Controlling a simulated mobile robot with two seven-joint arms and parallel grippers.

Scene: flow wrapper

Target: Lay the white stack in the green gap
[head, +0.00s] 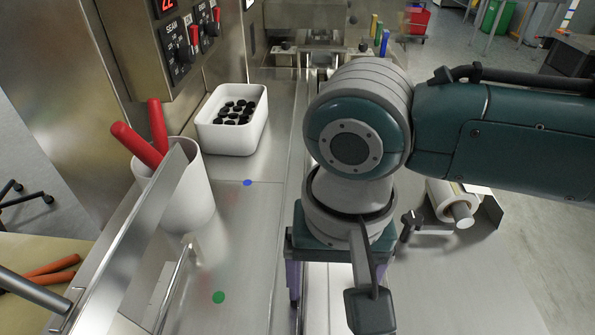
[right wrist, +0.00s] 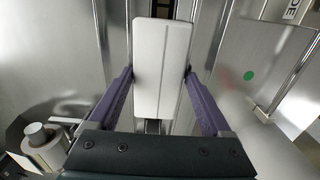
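The white stack (right wrist: 161,66) is a pale oblong block lying lengthwise between the purple fingers of my right gripper (right wrist: 160,72) in the right wrist view. A fingertip meets each long side. In the head view my right gripper (head: 325,285) points down over the metal channel, and my own arm hides much of it and the channel. The gap itself is hidden. I cannot tell whether the stack touches the channel. My left gripper is not seen.
A white tub of black pieces (head: 232,142) and a white pot with red-handled tools (head: 190,190) stand left of the channel. A film roll (head: 447,203) is at right. A control panel (head: 165,45) rises at back left.

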